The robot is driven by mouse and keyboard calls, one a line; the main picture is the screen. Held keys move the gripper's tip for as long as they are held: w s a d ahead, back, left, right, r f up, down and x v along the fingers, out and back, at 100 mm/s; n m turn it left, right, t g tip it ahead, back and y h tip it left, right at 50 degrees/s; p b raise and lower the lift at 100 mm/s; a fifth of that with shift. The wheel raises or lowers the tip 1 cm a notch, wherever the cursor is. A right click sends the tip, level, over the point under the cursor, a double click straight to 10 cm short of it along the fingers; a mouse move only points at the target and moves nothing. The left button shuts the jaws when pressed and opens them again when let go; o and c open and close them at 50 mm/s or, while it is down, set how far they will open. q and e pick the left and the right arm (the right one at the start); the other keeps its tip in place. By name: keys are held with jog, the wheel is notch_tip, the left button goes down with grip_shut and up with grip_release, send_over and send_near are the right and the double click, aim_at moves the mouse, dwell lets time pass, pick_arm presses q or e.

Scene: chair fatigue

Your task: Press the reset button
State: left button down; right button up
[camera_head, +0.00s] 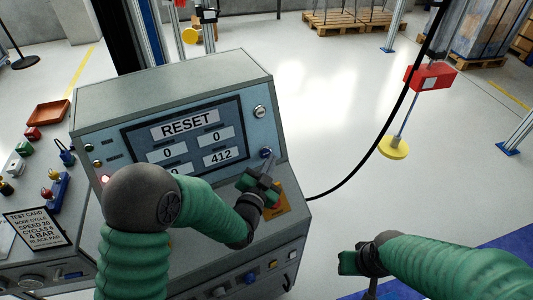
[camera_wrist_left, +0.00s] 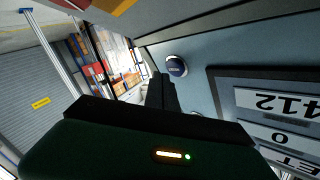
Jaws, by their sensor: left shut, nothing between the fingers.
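A grey console (camera_head: 170,80) carries a screen (camera_head: 187,137) that reads RESET, with 0, 0 and 412 among the legible values. A round blue button sits right of the screen; it shows clearly in the left wrist view (camera_wrist_left: 176,66), its label too small to read. My left gripper (camera_head: 268,160) is shut and empty, its fingertips close to that button and partly covering it in the head view. In the left wrist view the fingers (camera_wrist_left: 161,90) end just beside the button; whether they touch it I cannot tell. My right gripper (camera_head: 362,262) hangs low at the right, away from the console.
A silver round control (camera_head: 260,112) sits above the button. A yellow panel (camera_head: 277,205) lies below my left gripper. A black cable (camera_head: 374,146) runs right of the console. A test card (camera_head: 35,228) and several small parts lie at the left.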

pick_arm(q)
jog(key=shift+w+a, duration=0.1)
jog(key=shift+w+a, duration=0.15)
jog(key=shift+w, duration=0.1)
jog(key=shift+w+a+f+b, duration=0.2)
jog(key=shift+w+b, duration=0.1)
jog(key=shift+b, duration=0.1)
dwell(0.6)
jog(key=shift+r, duration=0.1)
jog(key=shift+s+d+r, duration=0.2)
jog(key=shift+s+d, duration=0.2)
jog(key=shift+s, duration=0.3)
jog(key=s, duration=0.1)
jog(key=s+d, duration=0.1)
jog(key=s+d+r, duration=0.1)
jog(key=s, duration=0.1)
jog(key=shift+s+d, duration=0.1)
jog(key=shift+d, duration=0.15)
dwell(0.8)
